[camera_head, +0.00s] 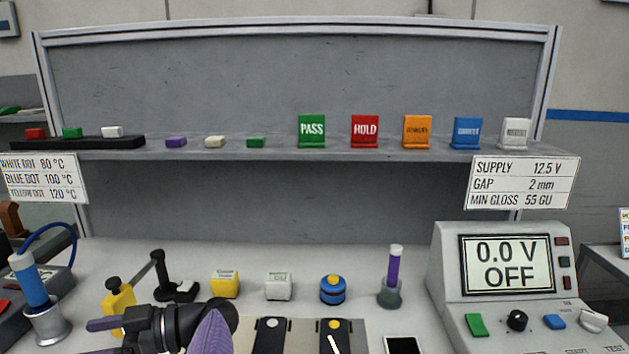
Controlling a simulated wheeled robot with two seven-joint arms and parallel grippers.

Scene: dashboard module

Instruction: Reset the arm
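The lower finger is partly cut off by the frame edge. The gripper is in front of a yellow bottle (118,302) with a black knob.
A meter (505,285) reading 0.0 V OFF stands at the right. A blue tool (30,280) sits in a holder at the left. Yellow (225,285) and white (278,287) blocks, a blue puck (333,291) and a purple tube (394,266) line the bench. A shelf (280,153) holds coloured signs.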

